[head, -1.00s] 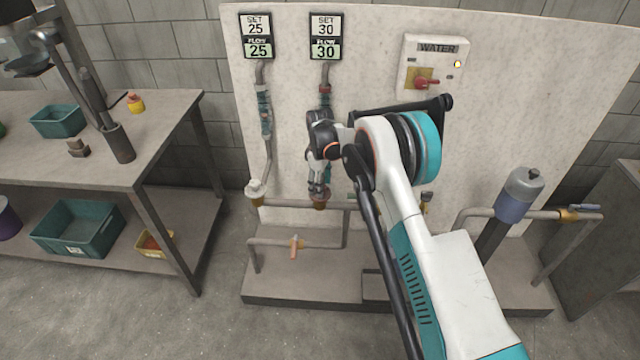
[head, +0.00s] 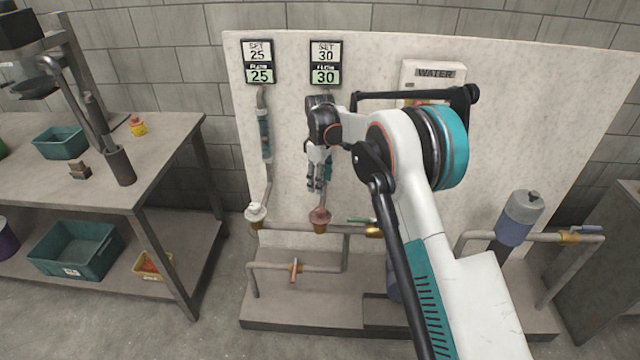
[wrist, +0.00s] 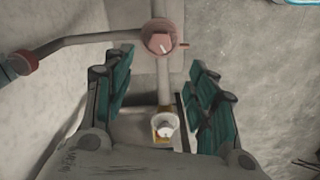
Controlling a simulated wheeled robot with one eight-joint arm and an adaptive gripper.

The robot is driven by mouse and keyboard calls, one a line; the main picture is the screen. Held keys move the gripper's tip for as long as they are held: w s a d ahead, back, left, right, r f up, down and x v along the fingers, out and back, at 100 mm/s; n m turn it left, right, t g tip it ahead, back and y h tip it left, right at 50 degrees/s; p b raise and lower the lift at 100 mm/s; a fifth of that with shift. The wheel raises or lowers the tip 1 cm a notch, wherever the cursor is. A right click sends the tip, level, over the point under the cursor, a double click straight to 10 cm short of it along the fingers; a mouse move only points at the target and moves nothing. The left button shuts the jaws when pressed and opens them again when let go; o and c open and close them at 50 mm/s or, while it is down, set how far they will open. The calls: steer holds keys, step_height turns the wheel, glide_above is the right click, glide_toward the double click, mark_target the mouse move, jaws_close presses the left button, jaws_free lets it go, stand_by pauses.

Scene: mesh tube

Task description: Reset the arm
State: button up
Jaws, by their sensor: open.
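My gripper (head: 316,180) hangs fingers-down in front of the white panel in the head view, above the red valve knob (head: 320,215) on the lower pipe and apart from it. In the wrist view its two teal-padded fingers (wrist: 163,105) are spread apart with nothing held between them. The red knob also shows in the wrist view (wrist: 158,38), beyond the fingertips. A white valve knob (head: 255,212) sits to the left on the same pipe, and it shows between the fingers in the wrist view (wrist: 164,126).
The panel (head: 380,200) carries displays reading 25 (head: 258,62) and 30 (head: 325,63). The water switch box (head: 433,80) is partly hidden by my arm. A workbench (head: 165,135) with bins stands left. A grey-blue canister (head: 520,215) stands right.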

stand_by(0.3)
steer(key=s+d+r+m+t, duration=0.1)
steer(key=s+d+r+m, duration=0.1)
steer(key=s+d+r, duration=0.5)
steer(key=s+d+r+m+t, duration=0.1)
steer(key=s+d+r+m, duration=0.2)
steer(key=r, duration=0.6)
steer(key=s+d+r+m+t, duration=0.1)
steer(key=s+d+r+m, duration=0.1)
steer(key=s+d+r, duration=0.4)
steer(key=s+d+r+m+t, duration=0.1)
steer(key=s+d+r+m, duration=0.1)
steer(key=s, duration=0.6)
steer(key=s+d+r+m+t, duration=0.1)
steer(key=s+d+r+m, duration=0.1)
steer(key=s, duration=0.6)
steer(key=s+d+f+m+t, duration=0.2)
steer(key=s+f, duration=0.4)
steer(key=s, duration=0.6)
steer(key=shift+s+d+m, duration=0.2)
steer(key=shift+d+m, duration=0.35)
steer(key=shift+m, duration=0.05)
